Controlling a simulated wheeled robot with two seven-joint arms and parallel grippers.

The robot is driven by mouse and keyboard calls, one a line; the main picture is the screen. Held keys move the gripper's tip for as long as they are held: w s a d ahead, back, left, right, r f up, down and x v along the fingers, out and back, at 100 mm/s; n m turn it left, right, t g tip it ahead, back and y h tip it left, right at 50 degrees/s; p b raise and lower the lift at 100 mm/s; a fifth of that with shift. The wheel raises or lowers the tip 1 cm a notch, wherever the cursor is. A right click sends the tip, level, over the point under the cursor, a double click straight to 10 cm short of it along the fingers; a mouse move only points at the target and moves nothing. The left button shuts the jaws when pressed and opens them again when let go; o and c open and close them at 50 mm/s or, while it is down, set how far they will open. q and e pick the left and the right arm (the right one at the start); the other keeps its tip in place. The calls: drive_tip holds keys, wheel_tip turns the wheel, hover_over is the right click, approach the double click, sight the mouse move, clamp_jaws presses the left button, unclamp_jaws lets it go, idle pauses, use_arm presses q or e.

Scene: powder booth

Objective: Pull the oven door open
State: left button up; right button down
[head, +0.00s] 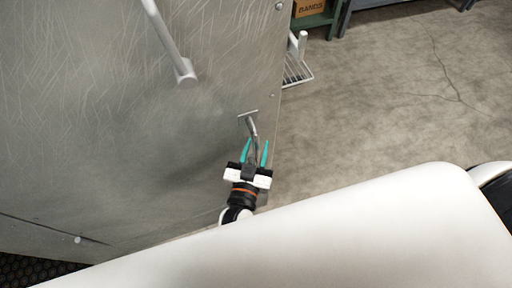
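A large scratched grey metal panel, apparently the oven door (120,130), fills the left half of the head view. A small curved metal handle (252,127) with a flat mounting plate sits near its right edge. My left gripper (256,151) is at this handle, its two teal fingers apart, one on each side of the handle's lower end. I see gaps beside the handle, so the fingers do not look closed on it. A pale straight bar (170,42) is fixed to the panel higher up. My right gripper is not in view.
Bare concrete floor (380,110) with a crack lies open to the right of the panel. A white wire rack (297,70) stands close to the panel's right edge. A green shelf (318,20) with a cardboard box (309,8) is behind it.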

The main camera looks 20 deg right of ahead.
use_arm(q)
drive_tip(key=shift+c, duration=0.3)
clamp_jaws()
drive_tip(key=shift+s, duration=0.15)
